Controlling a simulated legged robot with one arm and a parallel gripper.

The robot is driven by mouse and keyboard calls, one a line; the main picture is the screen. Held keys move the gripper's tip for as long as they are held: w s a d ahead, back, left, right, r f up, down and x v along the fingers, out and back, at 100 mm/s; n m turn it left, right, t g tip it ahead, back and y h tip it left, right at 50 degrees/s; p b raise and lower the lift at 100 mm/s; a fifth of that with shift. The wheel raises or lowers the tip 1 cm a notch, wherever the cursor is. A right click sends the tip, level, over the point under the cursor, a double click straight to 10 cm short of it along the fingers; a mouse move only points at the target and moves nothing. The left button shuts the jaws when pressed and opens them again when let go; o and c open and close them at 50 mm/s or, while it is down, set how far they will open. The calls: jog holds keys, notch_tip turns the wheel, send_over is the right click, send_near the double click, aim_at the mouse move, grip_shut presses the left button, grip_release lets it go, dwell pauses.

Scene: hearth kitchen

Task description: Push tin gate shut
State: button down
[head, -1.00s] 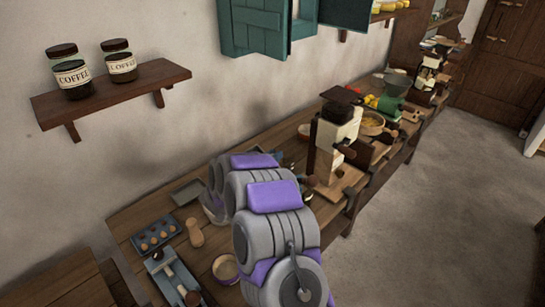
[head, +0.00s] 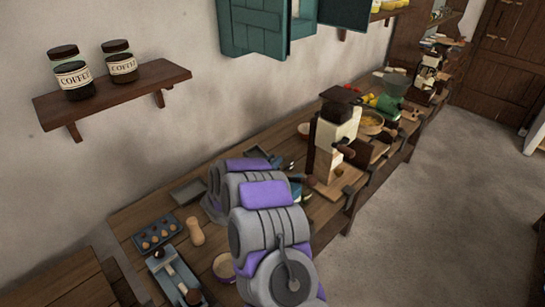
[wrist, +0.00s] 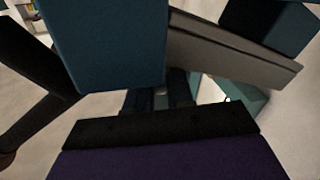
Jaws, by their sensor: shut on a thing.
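My gripper (wrist: 160,98) shows in the wrist view as dark fingers beyond a black palm. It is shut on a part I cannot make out. A large blue block (wrist: 105,45) and a slanted grey bar (wrist: 235,52) lie close in front of it, with a teal piece (wrist: 248,100) at the right. I cannot tell which is the tin gate. In the head view my arm hides the gripper. Teal and dark pieces (head: 276,160) show beyond my arm on the bench, but whether they are the tin or my gripper is unclear.
A cream and dark grinder (head: 335,135) stands just right of my arm on the long bench (head: 130,215). A blue egg tray (head: 157,234), a wooden peg figure (head: 195,231), a bowl (head: 224,268) and a blue-grey tool (head: 170,275) lie to the left. The floor (head: 440,200) is clear.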

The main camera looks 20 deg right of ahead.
jog(key=shift+a+f, duration=0.1)
jog(key=shift+f, duration=0.1)
jog(key=c, duration=1)
grip_release()
jog(key=shift+w+f, duration=0.1)
jog(key=shift+w, duration=0.05)
jog(key=shift+c, duration=0.2)
jog(key=p+v, duration=0.2)
jog(key=v, duration=1.5)
jog(key=shift+a, duration=0.2)
